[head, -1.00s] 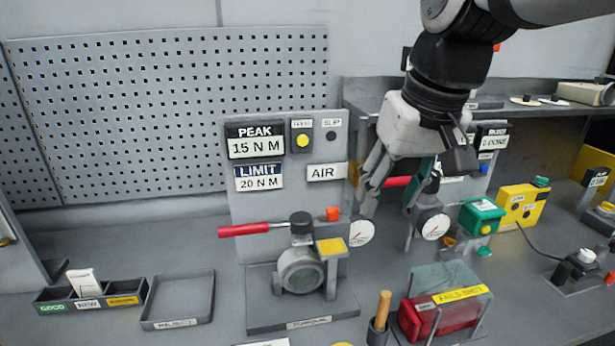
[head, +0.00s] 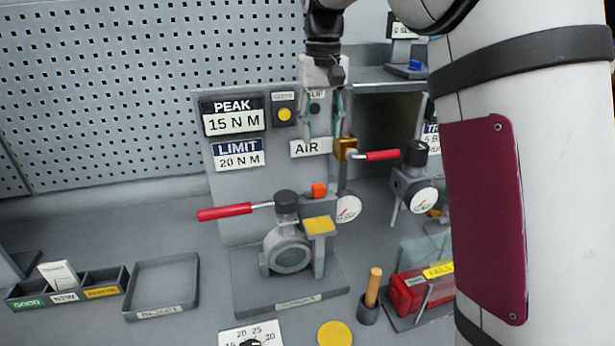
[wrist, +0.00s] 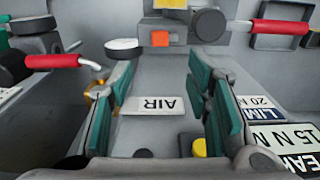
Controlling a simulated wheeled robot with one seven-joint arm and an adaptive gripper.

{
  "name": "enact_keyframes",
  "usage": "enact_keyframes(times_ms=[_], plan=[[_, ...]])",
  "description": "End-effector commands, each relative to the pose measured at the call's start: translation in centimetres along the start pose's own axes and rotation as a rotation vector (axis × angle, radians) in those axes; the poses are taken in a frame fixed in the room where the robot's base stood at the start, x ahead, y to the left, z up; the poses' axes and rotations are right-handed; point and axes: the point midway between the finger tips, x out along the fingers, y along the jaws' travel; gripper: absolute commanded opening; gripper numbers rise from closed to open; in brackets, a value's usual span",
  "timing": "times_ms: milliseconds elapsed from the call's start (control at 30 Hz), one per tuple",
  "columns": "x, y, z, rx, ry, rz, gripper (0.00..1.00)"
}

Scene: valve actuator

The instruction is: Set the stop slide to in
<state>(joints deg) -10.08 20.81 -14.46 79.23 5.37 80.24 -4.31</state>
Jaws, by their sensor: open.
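An orange block (head: 319,190), perhaps the stop slide, sits beside the black cap (head: 287,203) of the valve actuator (head: 290,252) in the head view. The orange block also shows at the top of the wrist view (wrist: 160,38). No label on it is readable. My gripper (head: 322,132) is open, empty and pointing down in front of the upper part of the grey panel, above the orange block and apart from it. Its two green-padded fingers (wrist: 163,78) frame the upside-down AIR sign (wrist: 153,105) in the wrist view. The fingers partly cover the panel's upper right corner.
A red-handled lever (head: 226,212) reaches left from the actuator. Another red handle (head: 382,155) extends from a brass valve (head: 345,149) on the right. A gauge (head: 348,208) stands close to the orange block. A wooden-handled tool (head: 374,287) stands in front. My arm hides the right side.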

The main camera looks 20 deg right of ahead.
Motion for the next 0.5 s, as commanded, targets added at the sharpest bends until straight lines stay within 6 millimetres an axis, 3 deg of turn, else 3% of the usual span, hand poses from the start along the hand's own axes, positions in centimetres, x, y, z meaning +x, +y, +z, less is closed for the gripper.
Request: enact_keyframes(times_ms=[267,500], plan=[[2.1,-0.1,-0.3,-0.001,-0.011,0.003,0.45],[6.7,0.0,-0.2,-0.001,-0.013,0.004,0.45]])
